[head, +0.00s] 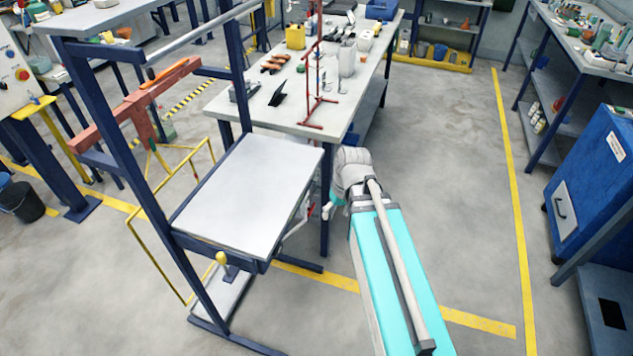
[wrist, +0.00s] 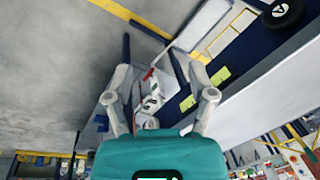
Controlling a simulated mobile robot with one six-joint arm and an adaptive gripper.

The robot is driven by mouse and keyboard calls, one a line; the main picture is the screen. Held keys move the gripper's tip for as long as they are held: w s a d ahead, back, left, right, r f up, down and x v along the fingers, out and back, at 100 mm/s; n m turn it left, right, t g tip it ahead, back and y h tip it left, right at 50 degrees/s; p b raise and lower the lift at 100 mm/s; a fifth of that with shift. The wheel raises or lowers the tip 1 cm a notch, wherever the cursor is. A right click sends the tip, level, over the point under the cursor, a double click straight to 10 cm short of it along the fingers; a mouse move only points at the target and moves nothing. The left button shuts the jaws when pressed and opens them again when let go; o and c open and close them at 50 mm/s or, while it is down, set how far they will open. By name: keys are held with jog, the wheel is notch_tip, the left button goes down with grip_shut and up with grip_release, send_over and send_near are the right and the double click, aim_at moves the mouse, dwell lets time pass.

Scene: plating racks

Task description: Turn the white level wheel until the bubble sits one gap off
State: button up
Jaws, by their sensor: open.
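In the wrist view, my gripper (wrist: 159,72) is open, its two grey fingers spread wide with nothing held between them. Beyond and between the fingers is a small white fitting (wrist: 151,97) with red and dark parts, beside a dark blue frame. I cannot tell which part of it is the white level wheel. No bubble or gap marks can be made out. In the head view, my gripper (head: 329,210) is small and partly hidden by my arm, by the right side of the stand with the grey top (head: 250,190). Small red and white parts (head: 306,211) show there.
The stand's dark blue frame (head: 178,262) rises at the left, with a yellow knob (head: 221,258) at its front. A cluttered workbench (head: 229,104) stands behind. A blue cabinet (head: 590,190) is at the right. The floor between is clear.

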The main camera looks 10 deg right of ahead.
jog(key=shift+o, duration=1)
jog(key=w+d+f+n+t+y+b, duration=0.1)
jog(key=w+d+f+n+y+b, duration=0.2)
jog(key=w, duration=0.6)
jog(key=n+y+b, duration=0.1)
jog(key=y+b, duration=0.1)
jog(key=b, duration=0.1)
jog(key=shift+w+f+t+b, duration=0.3)
jog(key=shift+w+f+t, duration=0.05)
jog(key=shift+f+t, duration=0.05)
jog(key=n+t+y+b, duration=0.4)
jog(key=n+y+b, duration=0.1)
jog(key=b, duration=0.1)
send_near(319, 174)
jog(key=s+d+r, duration=0.1)
jog(key=s+d, duration=0.1)
jog(key=shift+d+r, duration=0.4)
jog(key=shift+d, duration=0.15)
jog(key=shift+a, duration=0.1)
jog(key=b+x, duration=0.5)
jog(key=x, duration=0.8)
jog(key=shift+w+a, duration=0.15)
jog(key=shift+a, duration=0.1)
jog(key=c, duration=1.1)
